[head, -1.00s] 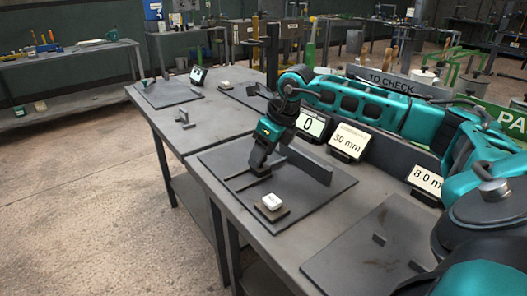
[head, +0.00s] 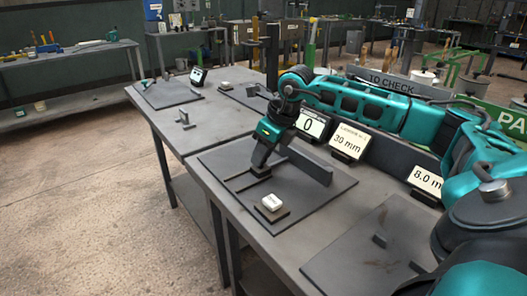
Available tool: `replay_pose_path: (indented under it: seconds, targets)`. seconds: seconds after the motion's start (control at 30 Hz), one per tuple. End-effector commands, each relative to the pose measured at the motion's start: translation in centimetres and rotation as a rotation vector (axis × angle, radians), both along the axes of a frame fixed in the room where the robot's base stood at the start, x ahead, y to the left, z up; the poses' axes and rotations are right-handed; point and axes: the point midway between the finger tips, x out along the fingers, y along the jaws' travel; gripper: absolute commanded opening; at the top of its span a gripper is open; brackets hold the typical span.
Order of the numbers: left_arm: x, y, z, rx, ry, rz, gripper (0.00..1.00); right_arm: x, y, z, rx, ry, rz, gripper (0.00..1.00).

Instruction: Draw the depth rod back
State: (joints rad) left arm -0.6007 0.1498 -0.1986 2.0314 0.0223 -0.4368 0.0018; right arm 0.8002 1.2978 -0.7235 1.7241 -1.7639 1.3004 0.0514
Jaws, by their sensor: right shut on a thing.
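My right gripper (head: 260,170) points down at a dark plate (head: 318,202) on the grey bench. It is shut on a small dark part that its fingers mostly hide; this appears to be the depth rod's end. Thin dark bars (head: 240,182) lie low on the plate, left of and beside the fingertips. An upright dark plate (head: 308,165) stands just right of the gripper. A display reading 0 (head: 311,124) stands behind it, partly covered by my wrist. My left gripper is not in view.
A white button on a dark block (head: 272,202) sits in front of the gripper. Cards reading 30 mm (head: 349,141) and 8.0 m (head: 426,180) stand along the back. Another plate (head: 362,250) lies at the right front, with small dark blocks.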

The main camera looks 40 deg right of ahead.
Motion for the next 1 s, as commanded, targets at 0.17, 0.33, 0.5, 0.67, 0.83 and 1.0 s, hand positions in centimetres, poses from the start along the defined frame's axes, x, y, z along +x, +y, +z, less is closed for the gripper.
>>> replay_pose_path:
  seconds: [0.17,0.33,0.5,0.67,0.83,1.0]
  targets:
    - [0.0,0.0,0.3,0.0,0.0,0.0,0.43,0.2,1.3,0.1,0.003,0.0,0.004,0.0]
    - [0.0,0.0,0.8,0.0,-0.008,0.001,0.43,0.6,5.0,0.1,0.005,-0.001,0.009,0.0]
    - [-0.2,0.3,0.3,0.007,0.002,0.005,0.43,0.8,6.9,0.1,0.002,0.0,0.003,0.0]
    - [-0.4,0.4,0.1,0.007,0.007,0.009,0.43,0.8,7.1,0.0,0.004,-0.001,0.002,0.0]
    - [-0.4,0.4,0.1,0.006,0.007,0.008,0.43,0.8,7.2,0.0,0.008,-0.002,0.004,0.36]
    - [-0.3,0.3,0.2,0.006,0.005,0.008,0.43,0.8,7.2,0.0,0.006,-0.001,0.005,0.52]
